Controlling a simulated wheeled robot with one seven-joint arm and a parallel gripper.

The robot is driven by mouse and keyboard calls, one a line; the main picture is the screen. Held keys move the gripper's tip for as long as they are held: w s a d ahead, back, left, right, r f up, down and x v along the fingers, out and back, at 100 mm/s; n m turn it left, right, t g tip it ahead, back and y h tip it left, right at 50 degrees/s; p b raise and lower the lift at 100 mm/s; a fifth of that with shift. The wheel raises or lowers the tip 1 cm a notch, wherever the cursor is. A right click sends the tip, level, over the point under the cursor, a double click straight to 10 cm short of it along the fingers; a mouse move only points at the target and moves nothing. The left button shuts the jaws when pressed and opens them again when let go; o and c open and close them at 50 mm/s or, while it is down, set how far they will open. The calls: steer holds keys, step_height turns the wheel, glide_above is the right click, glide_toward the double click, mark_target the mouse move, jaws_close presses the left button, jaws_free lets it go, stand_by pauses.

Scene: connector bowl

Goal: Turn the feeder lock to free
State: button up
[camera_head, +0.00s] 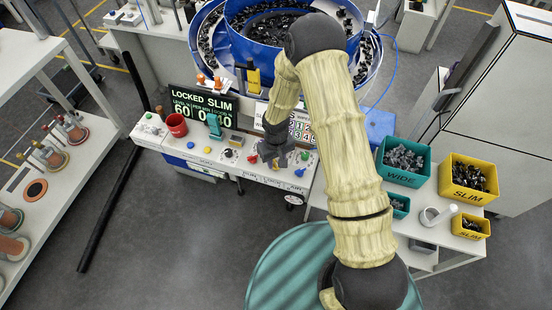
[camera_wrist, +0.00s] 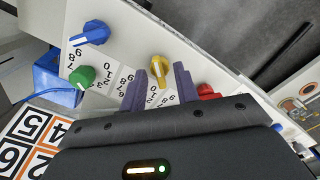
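The display (camera_head: 203,105) above the control panel reads "LOCKED SLIM". No label marks the feeder lock, so I cannot tell which control it is. My gripper (camera_head: 273,150) is over the right part of the panel. In the wrist view, my gripper (camera_wrist: 161,78) has its two purple-grey fingers apart. A yellow knob (camera_wrist: 158,69) shows between them, with numbers around it. I cannot tell whether the fingers touch it. A blue knob (camera_wrist: 90,34) and a green knob (camera_wrist: 81,77) are to the left. A red knob (camera_wrist: 206,90) is to the right, partly hidden.
A red cup (camera_head: 176,126) stands at the panel's left. The large blue bowl feeder (camera_head: 236,30) is behind. Green bins (camera_head: 404,174) and yellow bins (camera_head: 468,194) stand on a side table to the right.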

jaws_close()
steer(key=shift+n, duration=0.4)
steer(key=n+b, duration=0.1)
steer(key=n, duration=0.1)
steer(key=shift+w+n, duration=0.1)
steer(key=shift+n, duration=0.2)
steer(key=n, duration=0.3)
steer(key=shift+n+b, duration=0.3)
steer(key=n, duration=0.5)
steer(key=shift+r, duration=0.1)
steer(key=n+p, duration=0.1)
steer(key=n, duration=0.5)
